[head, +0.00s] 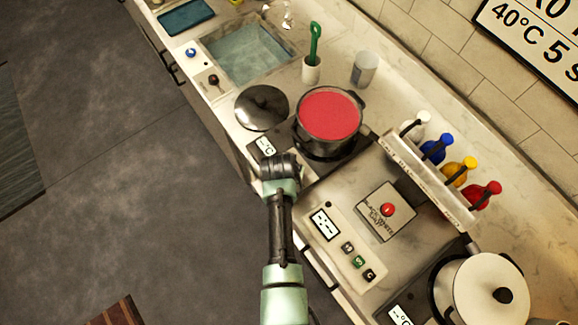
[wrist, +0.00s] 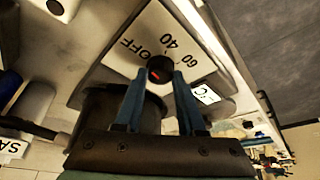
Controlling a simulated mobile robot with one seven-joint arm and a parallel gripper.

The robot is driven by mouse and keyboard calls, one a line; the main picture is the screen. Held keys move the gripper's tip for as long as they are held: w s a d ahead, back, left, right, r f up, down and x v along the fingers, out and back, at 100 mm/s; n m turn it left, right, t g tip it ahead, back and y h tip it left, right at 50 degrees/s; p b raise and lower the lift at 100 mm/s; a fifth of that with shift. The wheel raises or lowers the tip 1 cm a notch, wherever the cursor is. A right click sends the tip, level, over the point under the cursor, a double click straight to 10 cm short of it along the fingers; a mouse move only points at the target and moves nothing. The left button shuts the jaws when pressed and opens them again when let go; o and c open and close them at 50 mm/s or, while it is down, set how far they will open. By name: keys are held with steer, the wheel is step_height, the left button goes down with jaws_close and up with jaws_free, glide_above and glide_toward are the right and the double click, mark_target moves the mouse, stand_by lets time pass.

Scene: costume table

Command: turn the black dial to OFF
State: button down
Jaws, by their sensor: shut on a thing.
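The black dial (wrist: 161,67) shows in the wrist view on a pale plate (wrist: 108,63) printed with OFF, 40 and 60. A short red mark shows on the dial's face, toward its lower left; I cannot tell exactly which label it points to. My gripper (wrist: 163,74) has its two blue fingers on either side of the dial, shut on it. In the head view, my gripper (head: 268,172) is at the counter's front edge, below the pot, and the dial is hidden there.
A pot of red liquid (head: 330,115) stands behind my gripper, with a dark lid (head: 262,107) to its left. A panel with a red button (head: 387,209) and several coloured bottles are to the right. A white-lidded pot (head: 485,285) stands at lower right. Open floor lies left.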

steer(key=shift+n, duration=0.5)
steer(key=c, duration=0.5)
jaws_free()
steer(key=shift+y, duration=0.3)
steer(key=b+v, duration=0.1)
steer(key=v, duration=1.2)
